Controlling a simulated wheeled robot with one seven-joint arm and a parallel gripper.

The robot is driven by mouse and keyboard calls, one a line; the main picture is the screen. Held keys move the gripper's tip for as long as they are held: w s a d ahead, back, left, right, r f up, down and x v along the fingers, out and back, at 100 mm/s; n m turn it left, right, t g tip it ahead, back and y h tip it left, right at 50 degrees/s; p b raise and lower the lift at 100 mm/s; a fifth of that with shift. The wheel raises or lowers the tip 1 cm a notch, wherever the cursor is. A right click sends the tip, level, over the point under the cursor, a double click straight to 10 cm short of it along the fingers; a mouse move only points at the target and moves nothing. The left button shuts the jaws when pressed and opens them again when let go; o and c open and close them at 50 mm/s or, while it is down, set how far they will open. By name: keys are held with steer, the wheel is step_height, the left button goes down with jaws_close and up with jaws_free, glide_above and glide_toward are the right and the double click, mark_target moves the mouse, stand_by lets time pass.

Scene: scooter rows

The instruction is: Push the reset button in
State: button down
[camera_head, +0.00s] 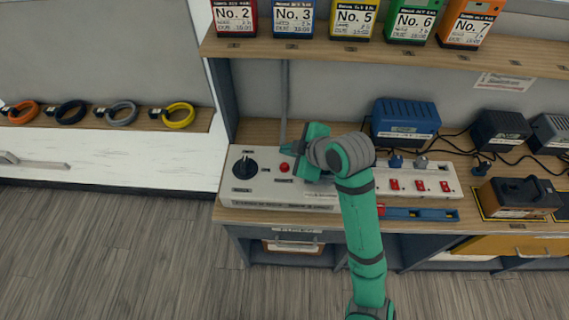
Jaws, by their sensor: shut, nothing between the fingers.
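A white control box (262,190) lies on the wooden bench at the left end. It carries a black rotary knob (245,168) and, to the right of it, a small red button (284,167) with a label too small to read; this looks like the reset button. My gripper (289,150) is shut and empty, just above and beside the red button in the picture. I cannot tell whether it touches the box. My green arm comes up from the lower right and hides the box's right part.
A power strip (425,184) with red switches lies to the right of my arm, with plugs in it. A blue charger (405,120), black chargers (498,130) and cables stand behind. A shelf (400,56) with coloured numbered boxes overhangs the bench. The floor in front is clear.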

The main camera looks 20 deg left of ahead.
mark_target(282, 162)
steer(key=shift+f, duration=2)
steer(key=shift+f, duration=0.1)
stand_by(0.5)
steer(key=shift+f, duration=0.3)
steer(key=shift+f, duration=0.7)
stand_by(0.9)
steer(key=shift+r, duration=1.15)
steer(key=shift+r, duration=2.5)
steer(key=shift+a, duration=0.1)
